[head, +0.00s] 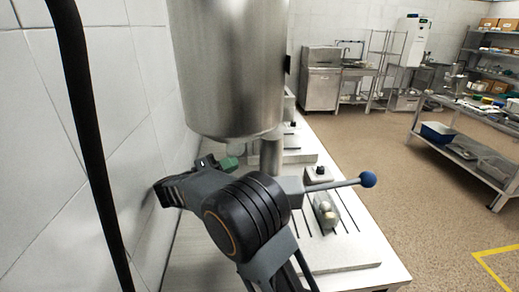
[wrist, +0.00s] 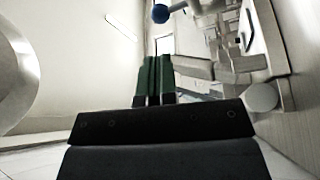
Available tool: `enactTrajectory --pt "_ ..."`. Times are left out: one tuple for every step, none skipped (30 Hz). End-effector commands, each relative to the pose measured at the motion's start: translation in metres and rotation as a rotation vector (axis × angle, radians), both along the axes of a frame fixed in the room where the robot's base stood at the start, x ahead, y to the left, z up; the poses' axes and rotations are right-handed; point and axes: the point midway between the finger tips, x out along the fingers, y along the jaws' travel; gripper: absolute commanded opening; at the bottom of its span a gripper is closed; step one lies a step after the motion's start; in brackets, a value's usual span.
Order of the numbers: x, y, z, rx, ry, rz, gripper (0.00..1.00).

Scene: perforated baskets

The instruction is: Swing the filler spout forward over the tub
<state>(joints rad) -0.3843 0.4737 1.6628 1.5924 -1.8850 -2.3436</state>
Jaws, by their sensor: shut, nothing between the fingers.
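The filler's large steel hopper (head: 230,70) hangs at the top centre of the head view, above a steel post (head: 270,155). A grey rod (head: 330,185) ending in a blue ball knob (head: 368,179) points right; my arm hides its inner end. I cannot make out the spout's outlet. A small metal tub (head: 322,200) with pale round contents sits on the slotted plate below the rod. My gripper (head: 228,163) is shut and empty, left of the post, mostly behind my arm. Its green fingers (wrist: 154,78) show together in the wrist view, apart from the blue knob (wrist: 160,13).
A white bench (head: 340,262) carries the slotted plate and runs back along the tiled wall (head: 60,150) at the left. A small control box (head: 319,173) stands behind the tub. Open floor (head: 420,200) lies right; a steel table (head: 480,125) stands beyond it.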

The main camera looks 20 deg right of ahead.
Motion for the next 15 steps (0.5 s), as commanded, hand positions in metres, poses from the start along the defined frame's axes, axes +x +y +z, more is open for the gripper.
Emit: enactTrajectory --pt "0.0001 -0.0012 -0.0011 -0.015 0.052 -0.009 0.0" --pt "0.0003 -0.0018 -0.0017 -0.024 0.081 -0.016 0.0" --pt "0.0004 -0.0024 -0.0025 -0.034 0.116 -0.021 0.0" --pt "0.0005 -0.0029 -0.0031 -0.042 0.139 -0.025 0.0" --pt "0.0006 -0.0032 -0.0036 -0.047 0.158 -0.029 0.0" --pt "0.0006 -0.0037 -0.0043 -0.054 0.182 -0.034 0.0" --pt "0.0007 -0.0041 -0.0047 -0.058 0.197 -0.037 0.0" --pt "0.0007 -0.0044 -0.0051 -0.061 0.209 -0.039 0.0" --pt "0.0008 -0.0047 -0.0056 -0.064 0.222 -0.041 0.0" --pt "0.0007 -0.0049 -0.0058 -0.067 0.229 -0.043 0.0" --pt "0.0008 -0.005 -0.006 -0.069 0.235 -0.044 0.0" --pt "0.0008 -0.0052 -0.0061 -0.069 0.24 -0.046 0.0" --pt "0.0008 -0.0052 -0.0062 -0.07 0.242 -0.046 0.0" --pt "0.0008 -0.0053 -0.0062 -0.07 0.243 -0.047 0.0" --pt "0.0008 -0.0053 -0.0062 -0.07 0.244 -0.047 0.0"
